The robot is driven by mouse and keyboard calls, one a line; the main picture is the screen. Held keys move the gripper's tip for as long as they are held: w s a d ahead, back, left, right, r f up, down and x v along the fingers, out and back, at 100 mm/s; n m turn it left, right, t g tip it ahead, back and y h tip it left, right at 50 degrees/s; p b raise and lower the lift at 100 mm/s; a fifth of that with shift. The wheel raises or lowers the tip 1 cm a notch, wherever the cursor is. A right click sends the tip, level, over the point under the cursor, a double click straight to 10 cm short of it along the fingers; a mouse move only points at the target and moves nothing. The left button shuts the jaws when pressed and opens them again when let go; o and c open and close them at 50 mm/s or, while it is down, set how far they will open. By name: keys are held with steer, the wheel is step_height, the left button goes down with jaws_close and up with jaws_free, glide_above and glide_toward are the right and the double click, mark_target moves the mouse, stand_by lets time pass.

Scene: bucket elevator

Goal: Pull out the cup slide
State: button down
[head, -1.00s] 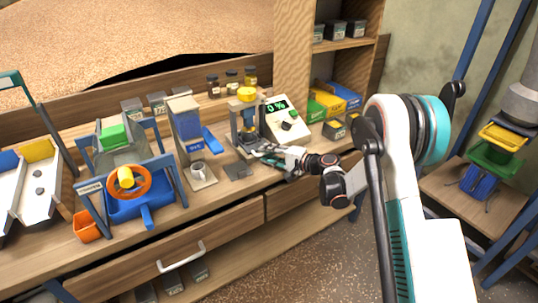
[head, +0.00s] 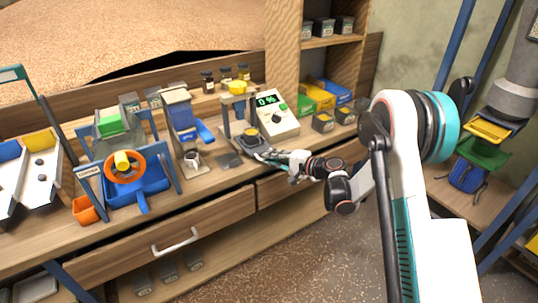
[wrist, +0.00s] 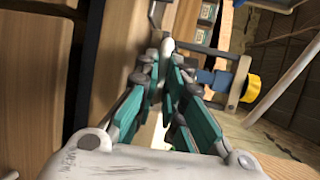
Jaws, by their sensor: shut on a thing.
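The cup slide (head: 252,139) is a dark tray with a yellowish round cup on it. In the head view it sticks out toward me from the foot of the grey press frame (head: 226,118). The press has a yellow knob (head: 237,87) on top; what looks like the same knob shows at right in the wrist view (wrist: 251,88). My gripper (head: 259,154) is at the slide's near end, shut on it. In the wrist view my fingers (wrist: 168,50) close around a small pale knob-like end; the slide's body is mostly hidden there.
A meter reading 0 % (head: 278,115) stands right of the press. A small dark block (head: 229,160) lies left of my gripper, and a metal cup (head: 192,159) stands on the blue dispenser's base. The bench's front edge is below my gripper; open floor lies in front.

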steer(key=shift+s+d, duration=0.3)
steer(key=shift+s, duration=0.1)
steer(key=c, duration=1.7)
jaws_free()
steer(key=v, duration=1.2)
steer(key=shift+f, duration=0.1)
